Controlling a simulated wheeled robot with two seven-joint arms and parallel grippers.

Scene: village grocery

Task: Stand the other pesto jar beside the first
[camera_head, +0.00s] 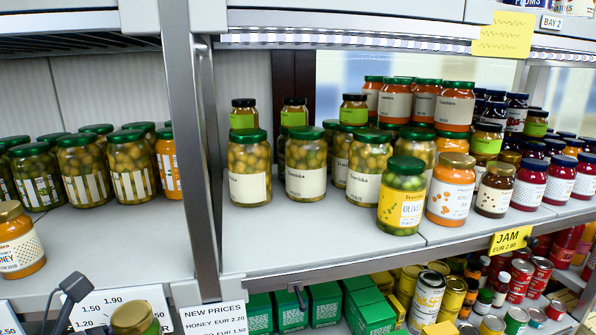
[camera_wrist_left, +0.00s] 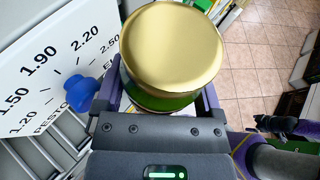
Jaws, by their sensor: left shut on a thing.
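My left gripper (camera_wrist_left: 160,104) is shut on a jar with a gold lid (camera_wrist_left: 170,50) and green contents. The fingers lie at either side of the jar below its lid. In the head view the held jar (camera_head: 135,318) shows at the bottom left edge, in front of the shelf and below its deck, lid up. Most of the gripper is out of that view. I cannot pick out the first pesto jar with certainty. Small dark-lidded jars with bright green labels (camera_head: 243,113) show at the back of the middle bay. My right gripper is not in view.
The middle shelf (camera_head: 300,240) has bare deck at front left, left of the olives jar (camera_head: 402,195). A metal upright (camera_head: 190,150) divides it from the left bay, where a honey jar (camera_head: 18,242) stands near the front. A white price sign (camera_wrist_left: 50,65) is close to my left gripper.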

